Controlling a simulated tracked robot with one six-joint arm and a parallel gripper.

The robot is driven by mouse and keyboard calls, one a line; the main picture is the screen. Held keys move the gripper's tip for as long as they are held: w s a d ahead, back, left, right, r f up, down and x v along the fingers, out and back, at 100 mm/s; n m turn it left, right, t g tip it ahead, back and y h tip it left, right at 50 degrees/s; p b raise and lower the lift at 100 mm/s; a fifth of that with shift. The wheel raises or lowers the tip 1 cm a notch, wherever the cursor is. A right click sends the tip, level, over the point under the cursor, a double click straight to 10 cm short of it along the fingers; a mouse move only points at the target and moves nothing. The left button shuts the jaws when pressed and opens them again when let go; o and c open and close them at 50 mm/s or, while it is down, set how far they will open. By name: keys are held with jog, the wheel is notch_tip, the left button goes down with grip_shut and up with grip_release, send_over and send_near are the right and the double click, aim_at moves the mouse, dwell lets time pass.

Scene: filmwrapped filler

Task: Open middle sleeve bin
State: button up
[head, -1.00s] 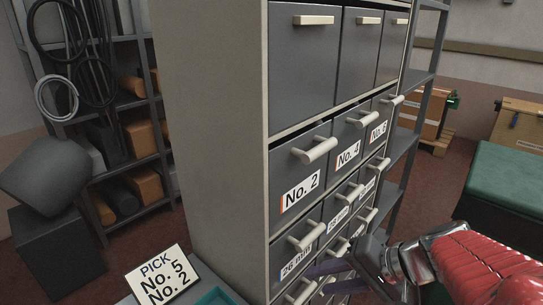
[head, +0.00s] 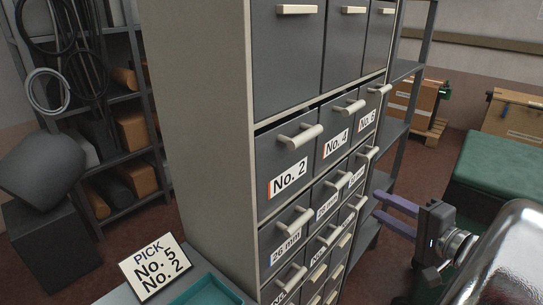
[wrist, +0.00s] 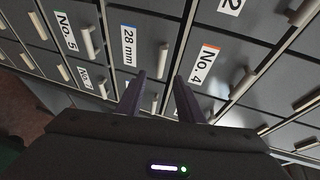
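The middle bin of the lower labelled row (head: 326,205) sits in the grey drawer cabinet (head: 205,130). It looks closed. In the wrist view the bin labelled 28 mm (wrist: 128,45) has a pale bar handle (wrist: 163,62), just beyond my fingertips. My gripper (head: 377,204) is in the head view, right of the cabinet front, with two purple fingers pointing left towards it. In the wrist view my gripper (wrist: 160,80) has its fingers apart with nothing between them. The fingers look clear of the handle.
Bins No. 2 (head: 288,180) and No. 4 (head: 337,146) are just above, with projecting handles. A pick sign (head: 157,268) and teal tray (head: 203,291) stand in front on the left. A green-topped bench (head: 500,170) stands at the right. Brown floor lies between.

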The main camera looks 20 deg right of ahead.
jog(key=shift+d+r, duration=0.15)
jog(key=shift+d, duration=0.15)
jog(key=x, duration=1.3)
jog(key=shift+w, duration=0.4)
jog(key=shift+c, duration=0.4)
grip_shut()
